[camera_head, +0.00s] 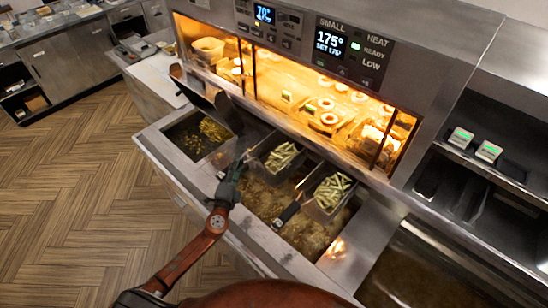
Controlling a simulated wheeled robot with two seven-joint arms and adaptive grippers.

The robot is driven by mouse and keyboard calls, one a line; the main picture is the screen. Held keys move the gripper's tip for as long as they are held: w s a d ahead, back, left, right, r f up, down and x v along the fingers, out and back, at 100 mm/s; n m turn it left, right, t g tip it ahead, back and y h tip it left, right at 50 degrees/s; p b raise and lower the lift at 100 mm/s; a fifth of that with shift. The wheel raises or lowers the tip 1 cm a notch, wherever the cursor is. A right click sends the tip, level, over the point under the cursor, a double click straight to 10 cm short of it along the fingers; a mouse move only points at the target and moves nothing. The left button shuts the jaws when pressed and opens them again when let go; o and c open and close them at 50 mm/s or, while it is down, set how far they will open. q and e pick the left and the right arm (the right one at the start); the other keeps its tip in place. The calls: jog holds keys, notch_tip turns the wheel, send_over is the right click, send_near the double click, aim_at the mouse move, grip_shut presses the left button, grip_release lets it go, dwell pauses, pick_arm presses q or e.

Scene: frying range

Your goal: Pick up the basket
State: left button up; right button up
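Two wire fry baskets hold pale fries over the oil vat. The left basket (281,157) is level with my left gripper, and the right basket (331,192) has a free black handle (288,212) pointing toward the front. My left gripper (239,168) is at the handle end of the left basket, over the front of the vat. Its dark fingers overlap the handle area, so I cannot tell whether they are closed around the handle. My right gripper is not in view.
A dark bin with loose fries (196,136) is left of the oil vat (262,199). A lit warming shelf (292,82) with food is behind, under control panels. The steel front ledge (180,170) runs below the vat. Wood-look floor (70,190) is open at left.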

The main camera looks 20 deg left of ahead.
pick_arm(q)
jog(key=shift+w, duration=0.35)
grip_shut()
dwell(0.8)
